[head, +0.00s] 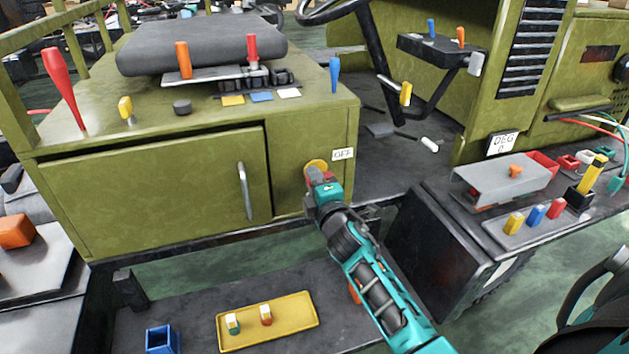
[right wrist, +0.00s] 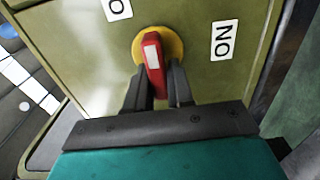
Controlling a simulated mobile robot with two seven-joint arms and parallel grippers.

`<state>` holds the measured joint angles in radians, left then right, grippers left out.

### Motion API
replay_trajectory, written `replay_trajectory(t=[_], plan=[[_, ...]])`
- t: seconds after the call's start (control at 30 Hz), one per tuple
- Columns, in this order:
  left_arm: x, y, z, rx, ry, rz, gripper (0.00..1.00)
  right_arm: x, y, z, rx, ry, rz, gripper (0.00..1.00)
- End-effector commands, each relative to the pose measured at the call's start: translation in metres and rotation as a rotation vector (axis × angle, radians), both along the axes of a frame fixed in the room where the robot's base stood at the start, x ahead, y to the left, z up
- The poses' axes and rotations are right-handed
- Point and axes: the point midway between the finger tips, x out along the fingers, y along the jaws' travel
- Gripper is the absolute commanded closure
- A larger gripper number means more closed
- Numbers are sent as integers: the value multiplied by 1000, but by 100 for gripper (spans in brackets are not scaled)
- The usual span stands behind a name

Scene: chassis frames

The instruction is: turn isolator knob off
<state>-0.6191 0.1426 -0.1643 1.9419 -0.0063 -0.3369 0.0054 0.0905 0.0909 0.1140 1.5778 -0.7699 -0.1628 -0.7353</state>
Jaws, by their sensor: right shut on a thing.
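The isolator knob is a red handle (right wrist: 154,76) with a white mark on a round yellow plate (right wrist: 174,46), fixed to the olive panel. In the head view the yellow plate (head: 316,165) shows just above my right gripper (head: 320,183). In the right wrist view my right gripper (right wrist: 159,84) has one finger on each side of the red handle and is shut on it. An OFF label (head: 343,154) is right of the plate in the head view. In the right wrist view an ON label (right wrist: 225,40) is to the right, and a cut-off label (right wrist: 117,9) is at the top. My left gripper is out of view.
A closed door with a metal handle (head: 245,191) is left of the knob. Several coloured levers stand on the olive top above, including a blue one (head: 334,74). A yellow tray (head: 267,322) with two small pieces and a blue box (head: 162,340) lie below.

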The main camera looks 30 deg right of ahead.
Motion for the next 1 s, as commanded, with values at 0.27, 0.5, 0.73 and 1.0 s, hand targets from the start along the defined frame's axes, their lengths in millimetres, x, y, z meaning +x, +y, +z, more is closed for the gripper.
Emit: replay_trajectory(t=[0.27, 0.5, 0.73, 1.0], plan=[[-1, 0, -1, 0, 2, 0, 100, 1, -1, 3, -13, -3, 0, 100], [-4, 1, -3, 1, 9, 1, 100, 1, -1, 3, -12, -3, 0, 67], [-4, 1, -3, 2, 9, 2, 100, 0, 0, 1, -9, 0, 0, 57], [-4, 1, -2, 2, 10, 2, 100, -10, 3, 0, -7, 2, 0, 57]])
